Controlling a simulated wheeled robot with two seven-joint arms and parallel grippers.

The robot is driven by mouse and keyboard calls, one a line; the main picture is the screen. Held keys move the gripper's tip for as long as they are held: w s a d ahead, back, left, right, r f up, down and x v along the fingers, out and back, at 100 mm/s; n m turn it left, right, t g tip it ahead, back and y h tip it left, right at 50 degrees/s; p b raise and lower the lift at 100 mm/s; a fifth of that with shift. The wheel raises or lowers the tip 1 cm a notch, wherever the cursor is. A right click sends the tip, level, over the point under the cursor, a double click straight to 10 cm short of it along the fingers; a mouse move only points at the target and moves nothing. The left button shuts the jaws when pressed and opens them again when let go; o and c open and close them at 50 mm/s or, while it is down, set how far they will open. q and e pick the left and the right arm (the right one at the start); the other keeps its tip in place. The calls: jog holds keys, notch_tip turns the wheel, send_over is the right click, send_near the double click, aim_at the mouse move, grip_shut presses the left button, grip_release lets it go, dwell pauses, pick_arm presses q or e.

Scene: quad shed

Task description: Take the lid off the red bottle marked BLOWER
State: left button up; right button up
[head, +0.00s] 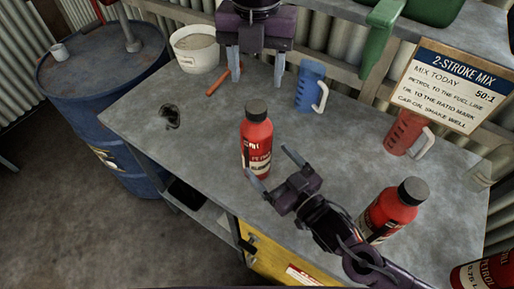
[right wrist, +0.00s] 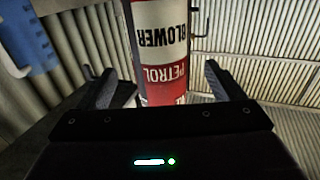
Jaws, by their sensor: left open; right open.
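The red bottle marked BLOWER (head: 258,140) stands upright on the grey workbench (head: 150,110), with its dark grey lid (head: 256,108) on. In the right wrist view its label reads BLOWER and PETROL on the red bottle (right wrist: 163,45), upside down; the lid is out of that view. My right gripper (head: 268,162) is open, its fingers pointing at the bottle's right side; in the right wrist view the bottle shows between the fingers, not gripped. My left gripper (head: 257,83) is open and empty, pointing down behind the bottle.
Another red bottle with a dark lid (head: 388,214) stands beside my right arm; a third (head: 487,272) is at the lower right corner. A blue jug (head: 309,86), a red jug (head: 403,131), a sign (head: 452,88) and a white bucket (head: 195,50) stand around. The bench left of the bottle is mostly clear.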

aim_at(265, 157)
pick_arm(q)
jog(key=shift+w, duration=0.15)
pick_arm(e)
jog(key=x, duration=0.5)
jog(key=shift+w+a, duration=0.2)
jog(key=shift+w, duration=0.05)
jog(key=shift+c, duration=0.5)
